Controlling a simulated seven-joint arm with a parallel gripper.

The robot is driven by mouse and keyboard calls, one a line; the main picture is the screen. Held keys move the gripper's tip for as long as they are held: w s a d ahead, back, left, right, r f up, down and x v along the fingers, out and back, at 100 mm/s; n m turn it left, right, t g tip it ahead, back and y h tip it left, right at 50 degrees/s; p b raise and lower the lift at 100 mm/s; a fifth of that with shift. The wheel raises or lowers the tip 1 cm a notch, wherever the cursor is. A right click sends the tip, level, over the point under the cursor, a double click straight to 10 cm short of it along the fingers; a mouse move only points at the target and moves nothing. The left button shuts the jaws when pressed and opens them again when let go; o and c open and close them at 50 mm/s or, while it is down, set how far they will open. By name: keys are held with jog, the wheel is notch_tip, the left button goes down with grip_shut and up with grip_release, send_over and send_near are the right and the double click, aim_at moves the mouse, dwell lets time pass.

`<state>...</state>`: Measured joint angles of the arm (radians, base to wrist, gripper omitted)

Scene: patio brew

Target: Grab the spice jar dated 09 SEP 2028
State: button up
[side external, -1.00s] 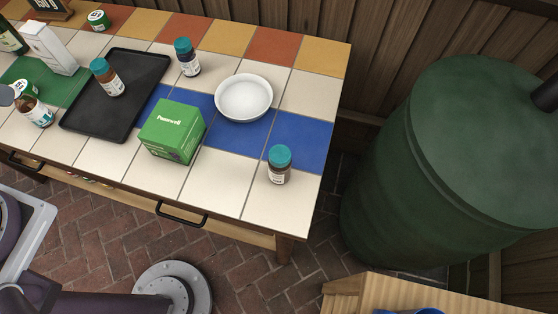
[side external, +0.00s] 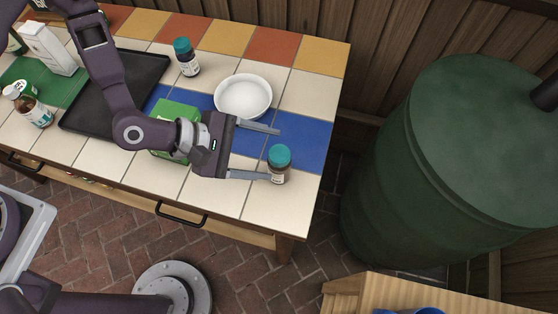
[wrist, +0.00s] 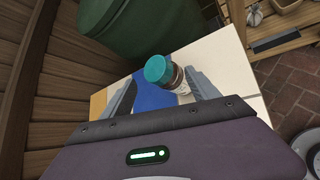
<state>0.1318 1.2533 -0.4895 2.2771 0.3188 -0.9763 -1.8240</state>
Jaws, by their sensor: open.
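A spice jar with a teal cap and a pale label (side external: 279,164) stands upright near the right end of the tiled table. My gripper (side external: 275,153) is open, its fingers reaching right towards this jar. In the wrist view the jar (wrist: 158,70) shows between the two open fingers, nearer the right one; I cannot tell whether they touch. Another teal-capped jar (side external: 187,58) stands at the back of the table. A third, on the black tray earlier, is hidden behind my arm. No date on any label is readable.
A white bowl (side external: 243,97) sits behind my gripper. A green box (side external: 175,111) is partly hidden by my arm. The black tray (side external: 150,67), a white carton (side external: 48,48) and a brown bottle (side external: 33,108) are further left. A green barrel (side external: 450,160) stands beyond the table's right edge.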

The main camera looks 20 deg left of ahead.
aim_at(269, 165)
jog(key=f+n+t, duration=0.1)
jog(key=n, duration=0.1)
jog(key=f+n+t, duration=0.1)
jog(key=n, duration=0.2)
jog(key=s+d+f+n+t, duration=0.1)
jog(key=n, duration=0.2)
jog(key=shift+t+h, duration=0.3)
jog(key=shift+h, duration=0.1)
jog(key=shift+a+f+n+t, duration=0.15)
jog(key=shift+n+t, duration=0.05)
jog(key=shift+n, duration=0.35)
jog(key=shift+a+f+n+t, duration=0.15)
jog(key=shift+n+t, duration=0.05)
jog(key=shift+n, duration=0.35)
jog(key=x, duration=0.7)
jog(key=shift+s+f, duration=0.2)
jog(key=shift+f, duration=0.05)
grip_shut()
jog(key=shift+r, duration=0.1)
